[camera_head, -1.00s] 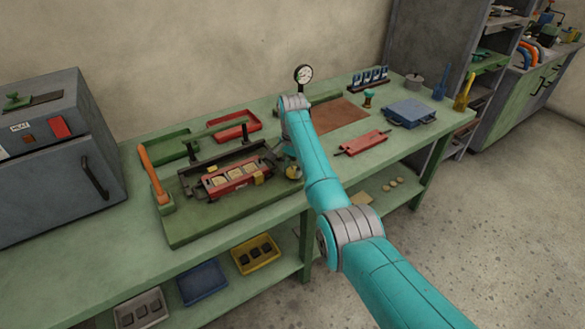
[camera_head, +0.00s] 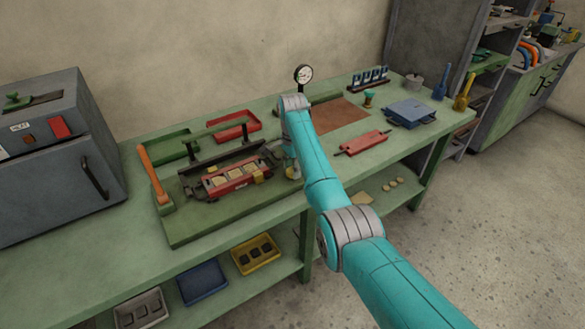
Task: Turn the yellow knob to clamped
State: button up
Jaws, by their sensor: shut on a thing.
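The yellow knob (camera_head: 258,177) shows at the right end of a red mould (camera_head: 228,181) with pale squares in it. The mould lies in a dark fixture on the green base board (camera_head: 228,212). My gripper (camera_head: 270,166) is at the knob's right side, small and partly hidden by my own wrist and forearm. It is shut on the yellow knob, though the finger contact is hard to make out. The knob's exact angle and any clamped mark are too small to read.
An orange-handled lever (camera_head: 152,175) stands left of the fixture. A dial gauge (camera_head: 303,75) stands behind my arm. A red roller-like piece (camera_head: 362,143) and a blue box (camera_head: 411,112) lie to the right. A grey oven (camera_head: 58,150) fills the left end.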

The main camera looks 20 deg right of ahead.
jog(key=o, duration=1.1)
jog(key=shift+o, duration=0.2)
notch_tip(320, 180, up, 12)
jog(key=shift+f, duration=0.1)
